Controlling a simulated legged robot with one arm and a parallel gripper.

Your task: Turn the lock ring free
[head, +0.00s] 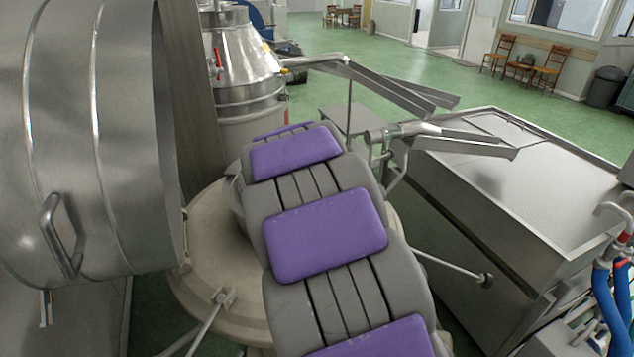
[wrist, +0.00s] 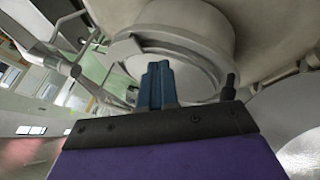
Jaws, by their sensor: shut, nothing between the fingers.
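The lock ring appears to be the pale grey ring (wrist: 205,72) around a round hub (wrist: 190,25) in the wrist view. Its edge has a step at the left. A dark peg (wrist: 230,85) stands at its right side; I cannot tell whether it is fixed to the ring. My gripper (wrist: 159,70) has its blue fingers closed together and empty. The tips overlap the ring's near edge in the picture; whether they touch it is not clear. In the head view my arm hides the gripper and most of the hub.
A cream round machine body (head: 205,255) stands beneath my arm. A large steel drum with a handle (head: 60,235) is close on the left. A steel basin (head: 520,175) stands at right, with metal spouts (head: 400,85) reaching toward it. Green floor (head: 400,60) is open behind.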

